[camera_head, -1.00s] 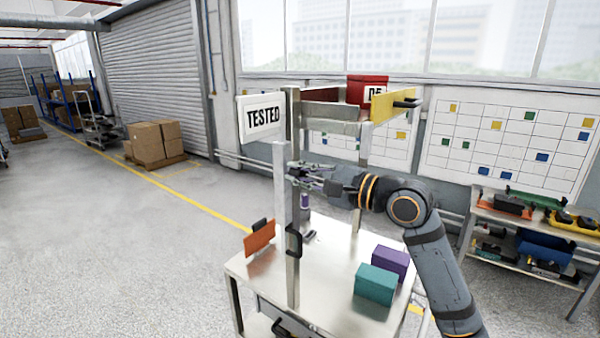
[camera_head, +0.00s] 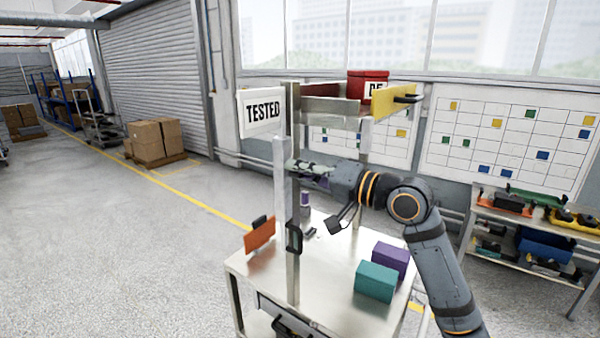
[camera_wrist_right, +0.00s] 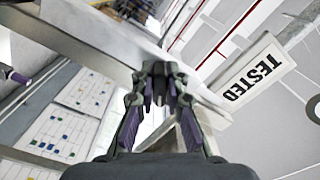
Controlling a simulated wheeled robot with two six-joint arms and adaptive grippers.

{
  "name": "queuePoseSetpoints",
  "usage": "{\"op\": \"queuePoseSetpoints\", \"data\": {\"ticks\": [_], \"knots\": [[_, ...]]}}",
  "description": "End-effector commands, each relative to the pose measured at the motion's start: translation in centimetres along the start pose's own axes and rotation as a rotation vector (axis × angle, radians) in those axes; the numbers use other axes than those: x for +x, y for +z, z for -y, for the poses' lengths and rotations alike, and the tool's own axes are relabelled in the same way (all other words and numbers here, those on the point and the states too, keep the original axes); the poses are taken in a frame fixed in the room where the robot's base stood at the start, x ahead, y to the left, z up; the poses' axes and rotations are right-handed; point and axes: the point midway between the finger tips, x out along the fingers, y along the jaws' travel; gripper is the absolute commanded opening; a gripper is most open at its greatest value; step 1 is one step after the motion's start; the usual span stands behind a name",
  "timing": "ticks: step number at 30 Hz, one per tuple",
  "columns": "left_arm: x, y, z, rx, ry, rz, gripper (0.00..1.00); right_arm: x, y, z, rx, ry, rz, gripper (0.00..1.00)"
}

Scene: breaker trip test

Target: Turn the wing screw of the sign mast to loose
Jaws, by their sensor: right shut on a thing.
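The sign mast (camera_head: 280,185) is a pale grey upright post at the cart's far left corner. A white TESTED sign (camera_head: 262,112) is at its top and also shows in the right wrist view (camera_wrist_right: 258,76). My right gripper (camera_head: 294,166) reaches in from the right against the mast, below the sign. In the right wrist view its fingertips (camera_wrist_right: 160,88) are close together at a grey bar. The gripper is shut on the wing screw, which the fingers hide almost wholly. I cannot read the screw's angle. My left gripper is not in view.
The metal cart top (camera_head: 325,265) holds a teal box (camera_head: 376,282), a purple box (camera_head: 391,260) and an orange plate (camera_head: 259,235). A raised shelf bears a red container (camera_head: 367,88). Open floor lies to the left.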

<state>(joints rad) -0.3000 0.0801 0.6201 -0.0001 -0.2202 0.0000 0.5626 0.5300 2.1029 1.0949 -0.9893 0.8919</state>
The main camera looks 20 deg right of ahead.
Motion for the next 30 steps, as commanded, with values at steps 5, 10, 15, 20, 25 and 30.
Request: {"op": "queuePoseSetpoints", "data": {"ticks": [5, 10, 15, 20, 25, 30], "knots": [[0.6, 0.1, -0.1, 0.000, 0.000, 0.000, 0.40, 0.0, 0.1, -0.3, -0.166, 0.002, 0.002, 0.00], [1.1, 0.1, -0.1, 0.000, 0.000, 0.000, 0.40, 0.0, 0.1, -0.4, -0.327, 0.003, 0.003, 0.00], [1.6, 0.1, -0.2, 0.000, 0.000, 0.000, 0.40, 0.0, 0.1, -0.5, -0.488, 0.002, 0.003, 0.00], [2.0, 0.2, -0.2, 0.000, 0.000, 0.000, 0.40, 0.0, 0.1, -0.6, -0.634, 0.002, 0.004, 0.00], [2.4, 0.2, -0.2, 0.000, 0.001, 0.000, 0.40, 0.0, 0.0, -0.7, -0.774, 0.002, 0.005, 0.00], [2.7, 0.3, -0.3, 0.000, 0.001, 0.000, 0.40, 0.0, 0.0, -0.7, -0.885, 0.003, 0.006, 0.00]]}}
